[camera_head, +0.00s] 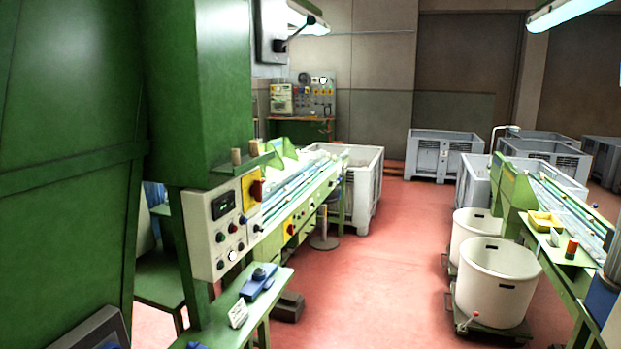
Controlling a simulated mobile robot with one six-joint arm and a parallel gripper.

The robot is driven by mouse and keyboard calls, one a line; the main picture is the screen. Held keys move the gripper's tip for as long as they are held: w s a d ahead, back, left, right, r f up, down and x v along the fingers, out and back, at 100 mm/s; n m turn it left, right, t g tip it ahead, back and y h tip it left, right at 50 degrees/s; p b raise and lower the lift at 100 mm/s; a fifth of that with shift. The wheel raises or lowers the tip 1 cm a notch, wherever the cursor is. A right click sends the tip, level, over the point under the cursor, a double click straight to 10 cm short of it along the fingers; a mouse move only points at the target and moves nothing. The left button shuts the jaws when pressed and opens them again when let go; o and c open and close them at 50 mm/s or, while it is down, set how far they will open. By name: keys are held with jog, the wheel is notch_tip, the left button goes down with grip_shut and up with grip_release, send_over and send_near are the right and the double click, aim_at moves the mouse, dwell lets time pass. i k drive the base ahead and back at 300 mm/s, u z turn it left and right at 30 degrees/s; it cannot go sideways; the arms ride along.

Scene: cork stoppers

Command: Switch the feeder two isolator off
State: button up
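A cream control panel (222,232) is fixed to the green machine at left centre. A red rotary handle on a yellow plate (251,194) sits at its upper right. A second red switch on a yellow plate (289,229) is further along the green feeder line. A grey box (268,30) at the top has a black-knobbed lever (295,34) slanting up to the right. No label is readable, so I cannot tell which of these is the feeder two isolator, nor any switch position. My gripper is not in view.
A green bench (228,318) with a blue device (259,283) juts out below the panel. White tubs (497,285) on dollies and a second green line (521,196) stand at right. Grey crates (445,153) are behind. The red floor (375,265) between is clear.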

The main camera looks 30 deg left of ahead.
aim_at(256, 191)
jog(key=u, duration=0.35)
jog(key=i, duration=1.3)
jog(key=u, duration=1.3)
jog(key=i, duration=0.65)
jog(key=u, duration=0.2)
jog(key=k, duration=0.75)
jog(key=u, duration=0.25)
jog(key=i, duration=0.75)
jog(key=z, duration=0.05)
